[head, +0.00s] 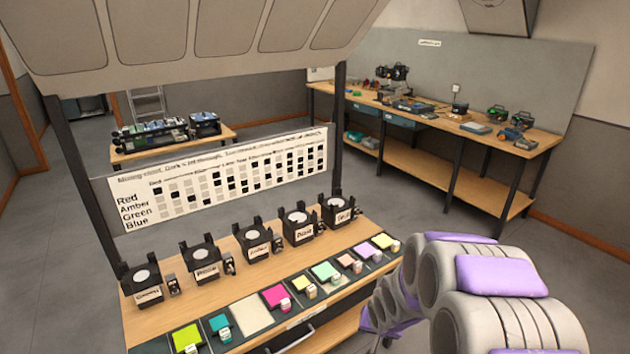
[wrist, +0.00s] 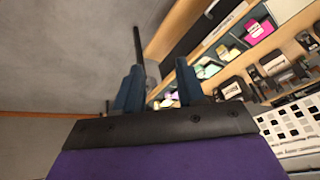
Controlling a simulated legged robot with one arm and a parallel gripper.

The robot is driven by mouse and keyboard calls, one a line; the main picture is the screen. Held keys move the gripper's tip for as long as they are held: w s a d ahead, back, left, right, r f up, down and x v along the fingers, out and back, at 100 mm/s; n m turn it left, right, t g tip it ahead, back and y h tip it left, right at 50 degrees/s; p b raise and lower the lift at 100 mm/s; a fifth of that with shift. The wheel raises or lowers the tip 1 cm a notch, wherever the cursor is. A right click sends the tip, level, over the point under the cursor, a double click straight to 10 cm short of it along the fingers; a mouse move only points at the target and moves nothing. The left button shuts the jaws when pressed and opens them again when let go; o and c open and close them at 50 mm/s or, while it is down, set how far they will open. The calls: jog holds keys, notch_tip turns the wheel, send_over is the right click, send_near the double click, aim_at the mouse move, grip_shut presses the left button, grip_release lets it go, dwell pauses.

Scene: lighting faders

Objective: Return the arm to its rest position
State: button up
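My arm, pale with purple panels, fills the lower right of the head view and reaches beside the right end of the wooden fader bench (head: 205,284). My gripper is hidden behind the arm there. In the wrist view my gripper (wrist: 158,72) shows two dark blue fingers standing apart with nothing between them. Beyond the fingers are grey floor and a bench edge. The coloured pads, including a magenta one (head: 275,297), lie along the bench front in the head view; the magenta pad also shows in the wrist view (wrist: 258,28).
Several labelled black lamp units, such as one at far left (head: 141,280), stand on the bench. A mixing chart (head: 220,180) hangs behind them between black posts. A long workbench (head: 440,122) with tools stands at back right. Grey floor (head: 60,235) is clear at left.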

jog(key=s+r+n+g, duration=0.1)
jog(key=s+r, duration=0.4)
jog(key=s, duration=0.7)
jog(key=s+r+n+g, duration=0.1)
jog(key=s+r+g, duration=0.2)
jog(key=s, duration=0.9)
jog(key=s+a+r+n+g, duration=0.1)
jog(key=s+r+g, duration=0.1)
jog(key=s+r, duration=0.7)
jog(key=s, duration=0.3)
jog(key=shift+g, duration=0.3)
